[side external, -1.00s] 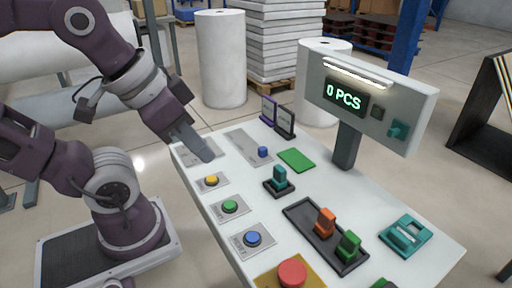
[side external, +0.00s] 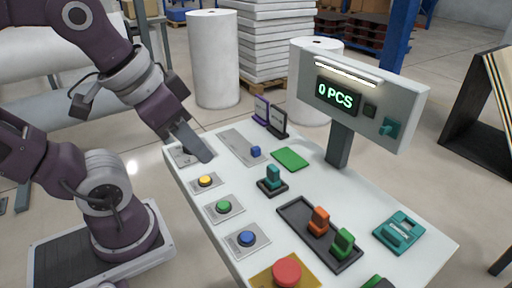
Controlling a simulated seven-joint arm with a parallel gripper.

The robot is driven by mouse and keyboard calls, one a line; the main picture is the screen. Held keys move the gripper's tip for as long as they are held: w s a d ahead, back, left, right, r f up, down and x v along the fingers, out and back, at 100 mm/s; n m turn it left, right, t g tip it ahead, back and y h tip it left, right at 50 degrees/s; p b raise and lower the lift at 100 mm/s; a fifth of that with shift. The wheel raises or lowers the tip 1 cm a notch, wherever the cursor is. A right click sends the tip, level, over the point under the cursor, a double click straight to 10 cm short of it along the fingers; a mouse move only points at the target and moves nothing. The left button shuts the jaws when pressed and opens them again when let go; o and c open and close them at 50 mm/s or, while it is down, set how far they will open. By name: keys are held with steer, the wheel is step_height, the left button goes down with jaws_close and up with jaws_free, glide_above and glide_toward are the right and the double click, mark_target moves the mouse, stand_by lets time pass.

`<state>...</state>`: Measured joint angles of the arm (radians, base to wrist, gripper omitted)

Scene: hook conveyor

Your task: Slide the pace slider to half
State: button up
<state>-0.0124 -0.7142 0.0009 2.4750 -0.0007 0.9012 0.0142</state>
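A small blue block (side external: 256,151) sits at the near end of a long flat grey plate (side external: 236,141) on the white console. It looks like a slider knob, but no label is readable to confirm it is the pace slider. My gripper (side external: 205,157) points down over the console's left edge, left of the blue block and apart from it. Its fingers show as one grey bar, so I cannot tell whether they are open or shut. Its tip is just above the yellow button (side external: 205,180) in the picture and partly hides another grey plate (side external: 184,156).
Green (side external: 223,206) and blue (side external: 246,238) buttons line the left edge, with a red button (side external: 287,271) at the front. A teal knob (side external: 272,176), a dark tray (side external: 293,214) with orange and green pieces, and a display on a post (side external: 339,145) stand right. The display reads 0 PCS.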

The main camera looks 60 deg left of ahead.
steer(key=o, duration=0.3)
steer(key=shift+g, duration=0.7)
steer(key=w+a, duration=0.1)
steer(key=w, duration=0.1)
steer(key=w+a, duration=0.1)
steer(key=w, duration=0.2)
steer(key=w+a+r, duration=0.1)
steer(key=w, duration=0.2)
steer(key=shift+o, duration=0.2)
steer(key=g, duration=0.4)
glide_above(256, 148)
step_height(256, 148, down, 15)
steer(key=shift+f, duration=0.1)
step_height(256, 148, down, 7)
steer(key=shift+a+r, duration=0.1)
steer(key=shift+f, duration=0.3)
steer(key=shift+c, duration=0.4)
jaws_close()
